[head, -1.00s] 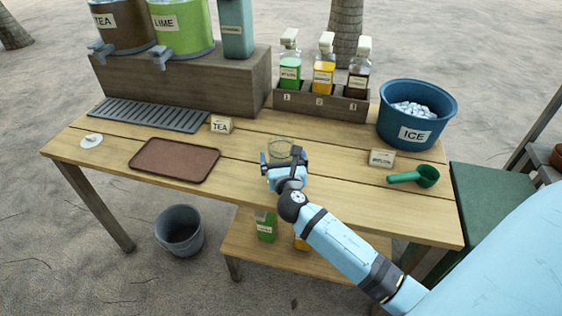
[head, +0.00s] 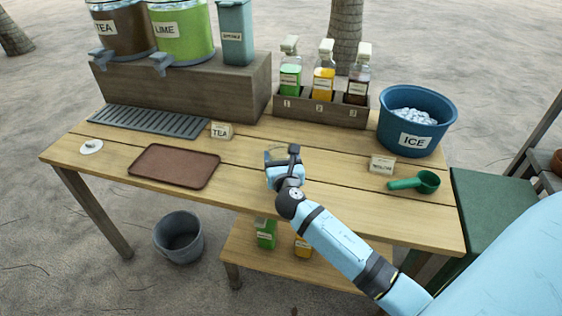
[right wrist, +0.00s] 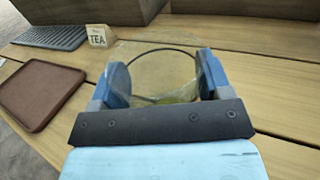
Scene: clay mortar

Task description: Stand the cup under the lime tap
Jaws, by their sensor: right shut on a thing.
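The cup (right wrist: 160,62) is clear, with a dark rim, and stands between the two blue fingers of my right gripper (right wrist: 163,78) in the right wrist view. The gripper is shut on it. In the head view my right gripper (head: 284,158) is over the middle of the table and hides most of the cup. The lime tap (head: 161,62) sticks out from the front of the green LIME dispenser (head: 182,30) at the back left, above the slatted drip tray (head: 155,120). My left gripper is not in view.
A TEA sign (head: 221,130) stands between the cup and the drip tray. A brown tray (head: 174,166) lies at the front left, with a white disc (head: 91,146) beside it. The bottle rack (head: 320,108), ice bucket (head: 416,118) and green scoop (head: 415,182) are to the right.

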